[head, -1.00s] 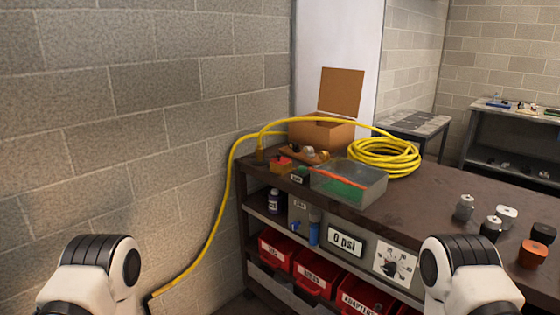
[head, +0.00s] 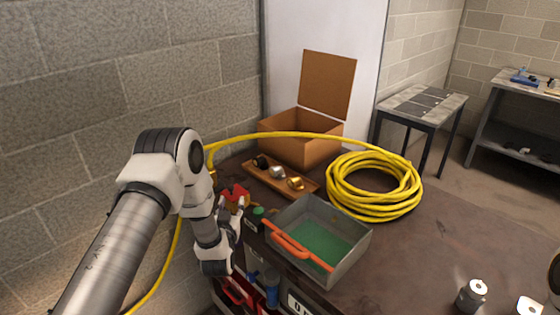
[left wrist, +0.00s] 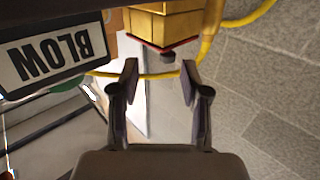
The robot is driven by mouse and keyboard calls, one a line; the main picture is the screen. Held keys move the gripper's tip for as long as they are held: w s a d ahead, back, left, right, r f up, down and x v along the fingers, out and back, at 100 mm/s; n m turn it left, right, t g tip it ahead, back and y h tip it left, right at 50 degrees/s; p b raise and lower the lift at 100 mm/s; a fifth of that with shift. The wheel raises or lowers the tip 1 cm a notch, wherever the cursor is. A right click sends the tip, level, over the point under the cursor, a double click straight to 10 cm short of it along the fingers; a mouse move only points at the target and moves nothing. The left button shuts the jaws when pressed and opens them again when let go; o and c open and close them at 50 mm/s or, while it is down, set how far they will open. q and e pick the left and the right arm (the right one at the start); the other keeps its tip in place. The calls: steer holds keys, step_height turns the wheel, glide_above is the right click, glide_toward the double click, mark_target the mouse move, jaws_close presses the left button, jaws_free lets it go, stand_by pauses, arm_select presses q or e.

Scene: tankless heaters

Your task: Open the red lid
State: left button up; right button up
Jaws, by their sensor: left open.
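The red lid (head: 236,192) shows as a small red piece at the left end of the dark bench, partly hidden by my left gripper. In the left wrist view, which is upside down, a thin red edge that looks like the lid (left wrist: 172,46) lies along a yellow box (left wrist: 160,27), with a small dark knob beside it. My left gripper (head: 231,208) is open and empty, close to the lid. Its two fingers (left wrist: 160,68) point toward the box and knob, with a gap between the fingers. My right gripper is not in view.
A grey tray (head: 352,250) with an orange handle, a coiled yellow hose (head: 374,186), an open cardboard box (head: 300,148) and a wooden block with fittings (head: 262,174) stand on the bench. The hose runs past my left arm. A BLOW sign (left wrist: 52,62) is near the gripper.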

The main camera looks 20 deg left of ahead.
mark_target(231, 187)
arm_select(q)
steer(key=shift+w+r, duration=0.4)
steer(key=shift+w, duration=0.4)
steer(key=a, duration=0.1)
steer(key=a+r+p, duration=0.1)
steer(key=shift+w+a+r+y+p, duration=0.2)
steer(key=shift+a+y+p, duration=0.1)
steer(key=shift+a, duration=0.1)
steer(key=w, duration=0.2)
steer(key=w+f, duration=0.1)
steer(key=w, duration=0.1)
steer(key=shift+a, duration=0.25)
steer(key=shift+w+f, duration=0.1)
steer(key=shift+f, duration=0.05)
steer(key=shift+a, duration=0.15)
steer(key=shift+s+r, duration=0.2)
steer(key=shift+s, duration=0.1)
steer(key=shift+c, duration=1.3)
steer(key=shift+r, duration=0.1)
steer(key=c, duration=0.5)
jaws_close()
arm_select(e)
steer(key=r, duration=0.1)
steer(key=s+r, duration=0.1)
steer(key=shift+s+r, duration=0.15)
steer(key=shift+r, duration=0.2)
